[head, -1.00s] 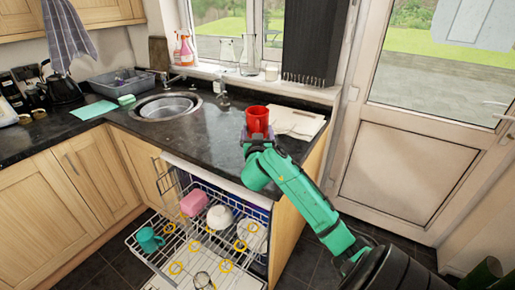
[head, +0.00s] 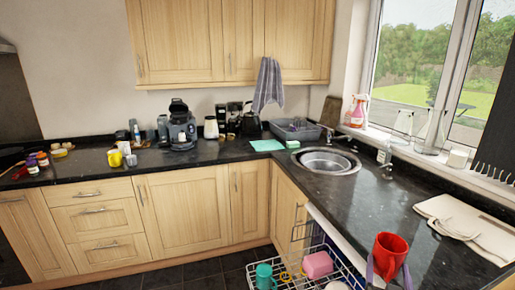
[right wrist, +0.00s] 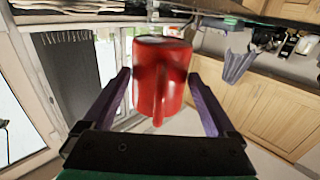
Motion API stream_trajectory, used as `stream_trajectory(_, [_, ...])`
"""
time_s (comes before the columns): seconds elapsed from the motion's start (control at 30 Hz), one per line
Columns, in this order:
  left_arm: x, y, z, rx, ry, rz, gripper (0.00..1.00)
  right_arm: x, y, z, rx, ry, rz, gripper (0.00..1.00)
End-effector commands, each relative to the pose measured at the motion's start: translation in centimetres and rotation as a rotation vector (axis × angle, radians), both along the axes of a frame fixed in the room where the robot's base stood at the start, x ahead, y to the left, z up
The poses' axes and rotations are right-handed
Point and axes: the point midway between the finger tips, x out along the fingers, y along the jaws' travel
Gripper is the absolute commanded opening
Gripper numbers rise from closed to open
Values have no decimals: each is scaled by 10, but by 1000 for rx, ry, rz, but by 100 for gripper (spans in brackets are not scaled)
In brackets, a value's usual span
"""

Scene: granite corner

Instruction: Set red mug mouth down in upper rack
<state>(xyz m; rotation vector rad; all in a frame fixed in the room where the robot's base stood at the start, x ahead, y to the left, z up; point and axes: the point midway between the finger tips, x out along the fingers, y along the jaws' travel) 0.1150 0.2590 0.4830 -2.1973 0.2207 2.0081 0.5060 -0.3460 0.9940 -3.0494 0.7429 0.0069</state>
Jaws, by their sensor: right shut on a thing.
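The red mug (head: 389,247) is upright at the lower right of the head view, its open mouth facing up. My right gripper (head: 388,271) is shut on it, with a purple finger on each side. In the right wrist view the mug (right wrist: 160,85) sits between the two fingers, its handle facing the camera. A wire dishwasher rack (head: 344,267) is pulled out at the bottom of the head view, mostly cut off by the frame. It holds a teal mug (head: 265,276) and a pink item (head: 318,264). My left gripper is not in view.
A grey dish tub (head: 295,130) stands behind the sink. A white item (head: 337,286) and yellow rings show partly in the rack.

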Motion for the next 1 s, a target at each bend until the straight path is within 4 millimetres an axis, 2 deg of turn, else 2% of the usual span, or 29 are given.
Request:
stream_trajectory(0.03, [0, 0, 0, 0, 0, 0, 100, -15, 22, -19, 8, 8, 55, 16])
stream_trajectory(0.07, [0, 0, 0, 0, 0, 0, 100, -24, 36, -27, 9, 8, 92, 16])
stream_trajectory(0.1, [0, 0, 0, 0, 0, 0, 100, -36, 54, -38, 11, 7, 140, 1])
stream_trajectory(0.2, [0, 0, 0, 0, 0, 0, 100, -65, 94, -58, 12, 6, 249, 0])
stream_trajectory(0.3, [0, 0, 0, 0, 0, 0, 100, -85, 121, -69, 9, 4, 323, 0])
stream_trajectory(0.5, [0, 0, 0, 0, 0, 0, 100, -116, 159, -81, 3, 4, 430, 0])
stream_trajectory(0.63, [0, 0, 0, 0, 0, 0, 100, -131, 175, -85, 3, 1, 471, 0])
stream_trajectory(0.77, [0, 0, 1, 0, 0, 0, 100, -133, 178, -84, 32, -7, 479, 0])
stream_trajectory(0.87, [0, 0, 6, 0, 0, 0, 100, -133, 177, -82, 200, -50, 477, 0])
stream_trajectory(1.0, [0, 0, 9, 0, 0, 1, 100, -133, 177, -83, 539, -133, 465, 0])
